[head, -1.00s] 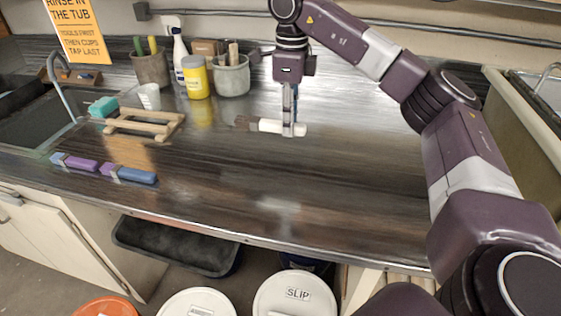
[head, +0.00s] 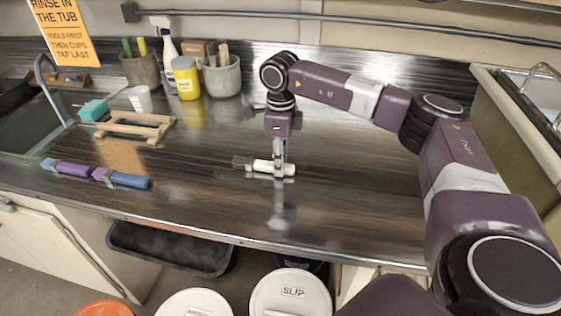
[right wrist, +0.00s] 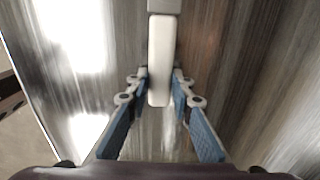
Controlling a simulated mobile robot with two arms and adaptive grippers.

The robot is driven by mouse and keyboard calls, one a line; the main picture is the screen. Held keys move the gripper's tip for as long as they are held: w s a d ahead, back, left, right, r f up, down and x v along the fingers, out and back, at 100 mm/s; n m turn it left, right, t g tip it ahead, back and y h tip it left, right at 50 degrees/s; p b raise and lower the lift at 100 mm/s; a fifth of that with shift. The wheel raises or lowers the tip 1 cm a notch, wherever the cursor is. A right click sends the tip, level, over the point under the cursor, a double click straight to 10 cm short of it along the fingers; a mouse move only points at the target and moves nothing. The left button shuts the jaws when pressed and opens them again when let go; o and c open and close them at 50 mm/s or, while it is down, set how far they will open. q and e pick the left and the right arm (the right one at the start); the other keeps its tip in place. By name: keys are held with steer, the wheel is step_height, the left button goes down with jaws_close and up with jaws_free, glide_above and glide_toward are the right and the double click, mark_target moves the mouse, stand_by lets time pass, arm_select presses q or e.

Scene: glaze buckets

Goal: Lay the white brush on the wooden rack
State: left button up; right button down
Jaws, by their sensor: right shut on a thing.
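The white brush (head: 262,166) has a white handle and dark brown bristles pointing left. My right gripper (head: 279,173) is shut on its handle near the right end, with the brush roughly level. In the right wrist view, the white handle (right wrist: 159,60) lies between the two blue-padded fingers (right wrist: 159,88). I cannot tell whether the brush touches the counter or hangs just above it. The wooden rack (head: 132,129), a low slatted frame, lies on the counter to the left of the brush and apart from it. My left gripper is not in view.
A purple brush (head: 70,169) and a blue brush (head: 127,180) lie in front of the rack. A teal sponge (head: 93,110) and a white cup (head: 140,99) are beside and behind it. A yellow jar (head: 186,79) and grey pots (head: 221,76) stand at the back. Counter between brush and rack is clear.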

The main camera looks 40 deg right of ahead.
steer(key=shift+f, duration=0.15)
steer(key=c, duration=1.7)
jaws_free()
